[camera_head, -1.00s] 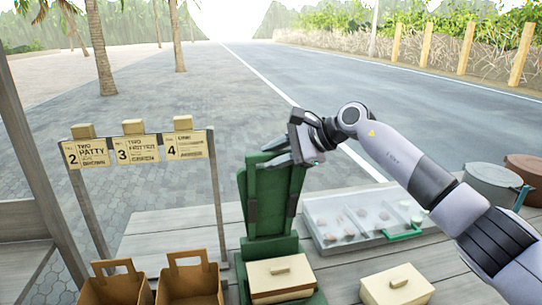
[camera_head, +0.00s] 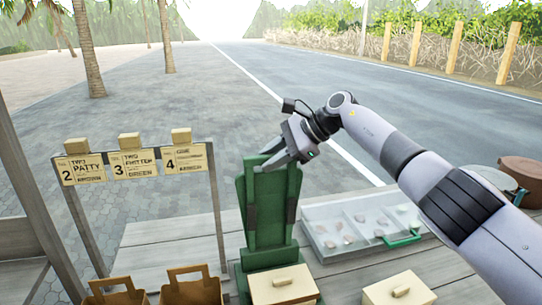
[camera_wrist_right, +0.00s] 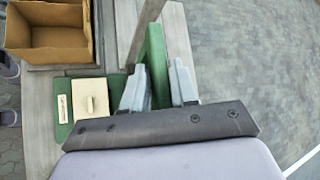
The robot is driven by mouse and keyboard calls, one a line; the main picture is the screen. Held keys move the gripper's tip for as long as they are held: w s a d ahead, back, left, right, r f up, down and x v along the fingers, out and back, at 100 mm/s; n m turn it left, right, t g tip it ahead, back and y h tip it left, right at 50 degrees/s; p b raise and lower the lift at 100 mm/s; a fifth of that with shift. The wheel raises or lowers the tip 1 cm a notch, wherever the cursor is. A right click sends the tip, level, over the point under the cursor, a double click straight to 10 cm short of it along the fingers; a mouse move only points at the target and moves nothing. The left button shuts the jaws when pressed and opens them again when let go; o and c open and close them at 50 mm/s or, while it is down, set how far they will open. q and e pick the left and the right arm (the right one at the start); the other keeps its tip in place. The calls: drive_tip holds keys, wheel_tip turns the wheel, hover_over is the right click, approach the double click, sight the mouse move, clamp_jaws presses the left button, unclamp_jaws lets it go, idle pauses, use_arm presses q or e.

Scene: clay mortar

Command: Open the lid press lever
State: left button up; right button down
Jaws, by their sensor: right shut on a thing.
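The green lid press (camera_head: 268,215) stands upright on the deck in the head view, with its tall lever part raised above the base. My right gripper (camera_head: 272,160) is at the top of this lever part. In the right wrist view, the two grey fingers of my right gripper (camera_wrist_right: 158,88) sit on either side of a green bar (camera_wrist_right: 156,50), shut on it. A pale lidded box (camera_head: 283,288) sits on the press base, its lid and knob also showing in the wrist view (camera_wrist_right: 90,98). My left gripper is not in view.
A second pale lidded box (camera_head: 400,291) is right of the press. A clear compartment tray (camera_head: 318,242) with a green handle lies behind it. Brown paper bags (camera_head: 192,288) and a sign rack (camera_head: 135,165) stand left. Round containers (camera_head: 520,175) are far right.

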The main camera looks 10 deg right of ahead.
drive_tip(key=shift+f, duration=0.6)
drive_tip(key=c, duration=1.1)
unclamp_jaws()
drive_tip(key=shift+w, duration=0.2)
drive_tip(key=shift+s+r, duration=0.1)
drive_tip(key=shift+r, duration=0.1)
drive_tip(key=shift+b+v, duration=0.8)
drive_tip(key=shift+v, duration=2.65)
drive_tip(key=shift+d, duration=0.1)
